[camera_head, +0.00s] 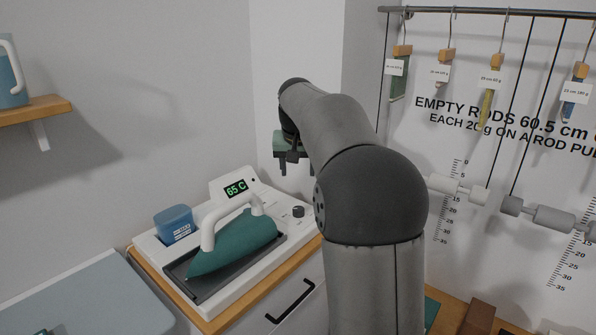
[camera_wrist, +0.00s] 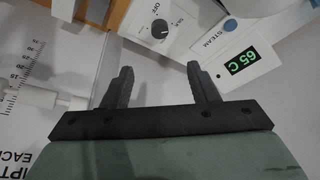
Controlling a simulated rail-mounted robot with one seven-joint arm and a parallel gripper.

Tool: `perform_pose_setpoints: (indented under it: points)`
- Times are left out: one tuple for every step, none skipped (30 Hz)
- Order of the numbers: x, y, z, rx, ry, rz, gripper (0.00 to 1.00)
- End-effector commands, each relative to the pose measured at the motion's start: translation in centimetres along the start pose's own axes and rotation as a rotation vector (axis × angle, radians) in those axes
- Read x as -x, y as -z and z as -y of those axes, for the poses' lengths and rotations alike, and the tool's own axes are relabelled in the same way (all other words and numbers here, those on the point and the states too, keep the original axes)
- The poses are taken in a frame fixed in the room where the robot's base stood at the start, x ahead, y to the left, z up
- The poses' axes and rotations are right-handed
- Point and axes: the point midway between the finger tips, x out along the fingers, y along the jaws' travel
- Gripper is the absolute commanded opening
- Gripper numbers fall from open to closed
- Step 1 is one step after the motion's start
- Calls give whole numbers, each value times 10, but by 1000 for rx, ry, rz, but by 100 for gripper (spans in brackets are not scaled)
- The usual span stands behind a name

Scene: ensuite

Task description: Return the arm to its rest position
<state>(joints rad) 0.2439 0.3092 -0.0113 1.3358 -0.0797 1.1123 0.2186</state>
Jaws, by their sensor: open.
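My gripper (camera_head: 291,156) hangs at the end of my raised, bent arm, in front of the white wall and above the right end of the ironing station. In the wrist view its two dark fingers (camera_wrist: 160,88) stand well apart with nothing between them, so it is open and empty. The knob (camera_wrist: 159,29) and display (camera_wrist: 243,61) also show in the wrist view.
A teal iron (camera_head: 235,246) rests on the station beside a blue tank (camera_head: 174,224). An ironing board (camera_head: 95,300) is at lower left, a wooden shelf (camera_head: 35,112) at upper left. Tags and rods hang from a rail (camera_head: 480,12) at right. Open air surrounds the gripper.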

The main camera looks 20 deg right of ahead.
Motion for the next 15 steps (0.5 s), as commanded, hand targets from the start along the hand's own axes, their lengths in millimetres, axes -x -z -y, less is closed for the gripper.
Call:
perform_pose_setpoints:
  points:
    - [0, 0, 0, 0, 0, 0, 54]
    - [0, 0, 0, 0, 0, 0, 54]
    - [0, 0, 0, 0, 0, 0, 54]
    - [0, 0, 0, 0, 0, 0, 54]
    - [0, 0, 0, 0, 0, 0, 54]
    - [0, 0, 0, 0, 0, 0, 54]
    - [0, 0, 0, 0, 0, 0, 54]
    - [0, 0, 0, 0, 0, 0, 54]
    - [0, 0, 0, 0, 0, 0, 54]
    - [0, -1, 1, 2, 1, 1, 54]
    - [1, -4, 2, 6, 2, 4, 54]
    - [3, -10, 4, 15, 5, 9, 54]
    - [4, -17, 7, 25, 8, 17, 54]
    - [6, -27, 10, 38, 12, 27, 54]
    - [8, -44, 15, 60, 18, 44, 54]
